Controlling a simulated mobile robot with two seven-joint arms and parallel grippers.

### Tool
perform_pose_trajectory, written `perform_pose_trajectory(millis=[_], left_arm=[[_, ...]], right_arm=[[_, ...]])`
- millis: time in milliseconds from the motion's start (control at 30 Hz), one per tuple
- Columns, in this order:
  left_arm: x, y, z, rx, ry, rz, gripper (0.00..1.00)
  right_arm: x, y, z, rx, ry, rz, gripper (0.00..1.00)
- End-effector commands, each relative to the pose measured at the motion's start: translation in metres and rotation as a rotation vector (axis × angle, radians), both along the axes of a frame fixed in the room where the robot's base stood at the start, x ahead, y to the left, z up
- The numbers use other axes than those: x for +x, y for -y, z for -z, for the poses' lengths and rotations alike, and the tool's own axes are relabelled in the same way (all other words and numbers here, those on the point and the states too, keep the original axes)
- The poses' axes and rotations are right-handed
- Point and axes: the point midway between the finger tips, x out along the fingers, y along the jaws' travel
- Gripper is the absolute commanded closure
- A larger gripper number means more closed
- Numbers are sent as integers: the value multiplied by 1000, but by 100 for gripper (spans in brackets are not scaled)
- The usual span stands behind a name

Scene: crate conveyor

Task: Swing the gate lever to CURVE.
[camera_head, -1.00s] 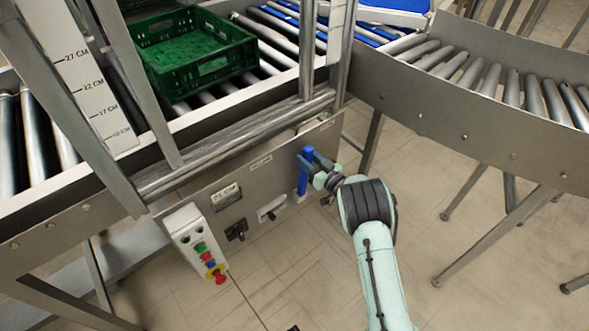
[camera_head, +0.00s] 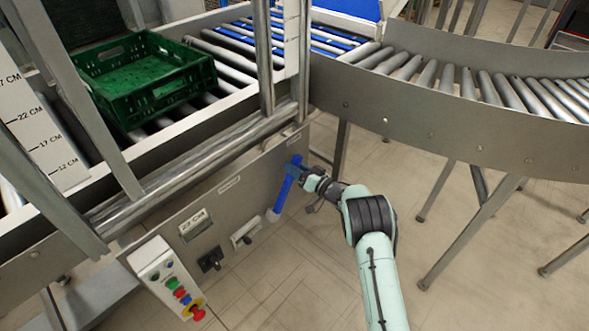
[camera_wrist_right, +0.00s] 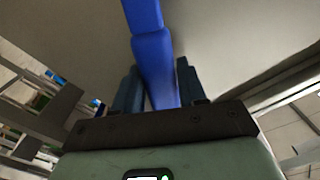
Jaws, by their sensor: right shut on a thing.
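The gate lever is a blue handle (camera_head: 284,190) on the grey side panel of the conveyor, seen in the head view. It leans, with its top to the right and its lower end at a pale pivot. My right gripper (camera_head: 297,171) is shut on the upper part of the lever, reaching in from the right. In the right wrist view the blue lever (camera_wrist_right: 153,60) runs down between the two dark fingers of the gripper (camera_wrist_right: 157,88). The lettering near the lever is too small to read. My left gripper is not in view.
A green crate (camera_head: 127,113) sits on the rollers behind the frame posts. A button box (camera_head: 166,277) with a red knob and a small black switch (camera_head: 210,260) are on the panel to the left. A curved roller conveyor (camera_head: 450,123) stands at the right, with open floor below.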

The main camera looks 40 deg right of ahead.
Motion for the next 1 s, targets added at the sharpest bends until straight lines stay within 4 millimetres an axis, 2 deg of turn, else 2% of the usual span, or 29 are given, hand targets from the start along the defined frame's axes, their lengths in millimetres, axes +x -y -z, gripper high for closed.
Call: perform_pose_trajectory(millis=[200, 233, 300, 667, 833, 967, 1000], left_arm=[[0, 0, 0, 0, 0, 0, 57], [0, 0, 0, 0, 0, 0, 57], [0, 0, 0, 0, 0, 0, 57], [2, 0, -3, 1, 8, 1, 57], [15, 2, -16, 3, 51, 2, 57], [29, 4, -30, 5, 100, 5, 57], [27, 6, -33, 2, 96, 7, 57]], right_arm=[[-2, 3, 4, 8, -9, 9, 100], [-2, 3, 4, 9, -10, 10, 56], [-2, 3, 4, 8, -9, 9, 38], [-6, 2, 2, 5, -5, 6, 38], [-32, 5, 0, 6, -7, 9, 38], [-62, 8, 0, 7, -8, 11, 38], [-72, 9, 0, 7, -8, 11, 38]])
